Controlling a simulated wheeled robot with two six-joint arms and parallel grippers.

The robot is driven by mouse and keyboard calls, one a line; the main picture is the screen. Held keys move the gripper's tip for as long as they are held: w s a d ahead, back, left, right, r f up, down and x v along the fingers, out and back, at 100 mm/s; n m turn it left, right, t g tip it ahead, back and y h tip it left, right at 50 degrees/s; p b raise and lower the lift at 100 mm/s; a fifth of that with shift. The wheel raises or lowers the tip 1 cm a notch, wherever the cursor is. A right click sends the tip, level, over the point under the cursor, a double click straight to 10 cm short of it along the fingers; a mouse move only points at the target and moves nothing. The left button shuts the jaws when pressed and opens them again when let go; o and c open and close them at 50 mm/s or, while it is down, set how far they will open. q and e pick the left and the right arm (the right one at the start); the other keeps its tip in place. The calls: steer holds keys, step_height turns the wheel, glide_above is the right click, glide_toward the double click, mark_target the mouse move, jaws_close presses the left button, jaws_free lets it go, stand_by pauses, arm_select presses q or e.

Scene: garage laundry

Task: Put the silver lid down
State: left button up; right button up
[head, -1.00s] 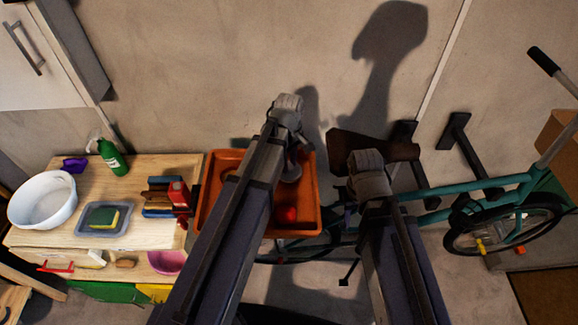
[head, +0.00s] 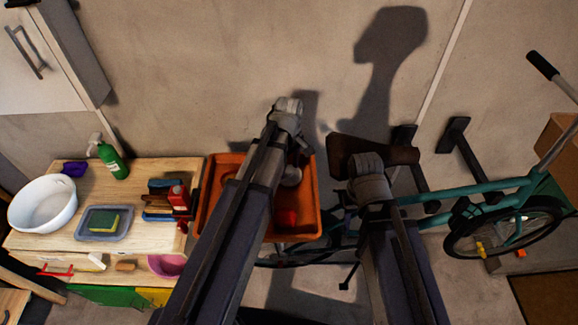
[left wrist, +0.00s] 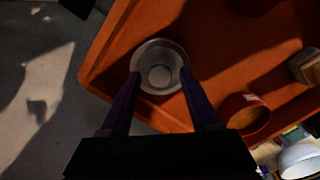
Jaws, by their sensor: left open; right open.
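The silver lid (left wrist: 160,65) is a round, shallow disc with a paler round middle. It shows over the orange tray (left wrist: 110,55), near one edge; whether it rests flat on the tray floor is hard to tell. My left gripper (left wrist: 160,78) is open, with one finger at each side of the lid's near rim. In the head view the lid (head: 291,176) shows just right of my left forearm, below the wrist, inside the tray (head: 308,205). My right arm is over the bicycle side; its fingers are hidden behind its own wrist and forearm.
A red thing (head: 286,217) lies in the tray near the lid. An orange-red round container (left wrist: 245,115) also stands there in the left wrist view. The wooden cabinet top left holds a white basin (head: 43,205), a green bottle (head: 113,162) and a sponge tray. A teal bicycle (head: 510,187) stands right.

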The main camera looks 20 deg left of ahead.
mark_target(289, 170)
arm_select(q)
step_height(289, 170, up, 12)
steer(key=p, duration=1.1)
steer(key=shift+p, duration=0.3)
arm_select(e)
step_height(289, 170, up, 12)
arm_select(q)
steer(key=shift+s+f, duration=0.1)
arm_select(e)
steer(key=shift+s, duration=0.1)
